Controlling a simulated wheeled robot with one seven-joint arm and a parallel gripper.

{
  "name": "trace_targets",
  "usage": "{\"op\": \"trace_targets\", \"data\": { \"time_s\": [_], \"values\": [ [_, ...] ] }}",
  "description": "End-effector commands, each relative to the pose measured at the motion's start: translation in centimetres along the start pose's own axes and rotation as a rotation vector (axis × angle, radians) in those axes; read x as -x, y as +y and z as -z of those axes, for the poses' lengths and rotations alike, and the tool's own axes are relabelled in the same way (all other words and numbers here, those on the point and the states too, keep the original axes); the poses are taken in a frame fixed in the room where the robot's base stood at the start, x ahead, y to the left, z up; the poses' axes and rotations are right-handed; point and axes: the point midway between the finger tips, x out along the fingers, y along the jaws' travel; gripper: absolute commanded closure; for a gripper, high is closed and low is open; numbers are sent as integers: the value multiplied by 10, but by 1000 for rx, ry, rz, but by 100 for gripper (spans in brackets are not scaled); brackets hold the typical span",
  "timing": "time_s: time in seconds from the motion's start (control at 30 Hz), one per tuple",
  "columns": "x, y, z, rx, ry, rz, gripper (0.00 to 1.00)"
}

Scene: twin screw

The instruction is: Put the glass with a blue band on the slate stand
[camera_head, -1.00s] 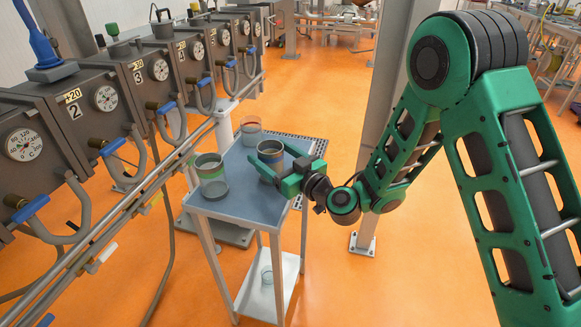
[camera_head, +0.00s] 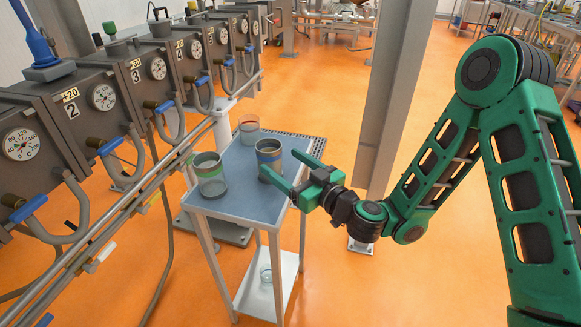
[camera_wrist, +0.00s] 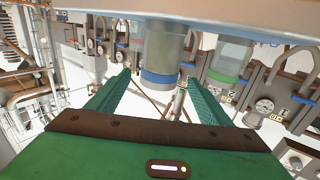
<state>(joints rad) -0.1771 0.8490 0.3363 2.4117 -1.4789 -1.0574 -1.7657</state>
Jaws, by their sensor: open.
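The glass with a blue band (camera_head: 269,157) stands upright on the slate-blue top of a small stand (camera_head: 240,202). In the wrist view the blue-banded glass (camera_wrist: 164,55) appears beyond my fingertips. A green-banded glass (camera_head: 209,177) stands to its left, and a red-banded glass (camera_head: 249,129) stands behind. My gripper (camera_head: 279,163) is open and empty, at the right edge of the stand. Its fingers point toward the blue-banded glass, and the lower fingertip overlaps it in the head view. No other slate-coloured stand is clearly visible.
A grey post (camera_head: 385,110) rises behind my arm. A row of gauge boxes (camera_head: 100,97) and pipes runs along the left. A dark perforated panel (camera_head: 312,146) borders the stand's right rear. Orange floor lies open beyond.

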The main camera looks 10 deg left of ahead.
Motion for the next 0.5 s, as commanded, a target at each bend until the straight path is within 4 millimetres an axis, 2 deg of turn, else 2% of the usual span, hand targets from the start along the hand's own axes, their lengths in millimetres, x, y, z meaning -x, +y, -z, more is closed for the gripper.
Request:
{"op": "trace_targets", "data": {
  "time_s": [0.2,0.5],
  "values": [
    [11,2,0,-3,-1,-3,27],
    [17,1,2,0,4,-1,27]
  ]
}}
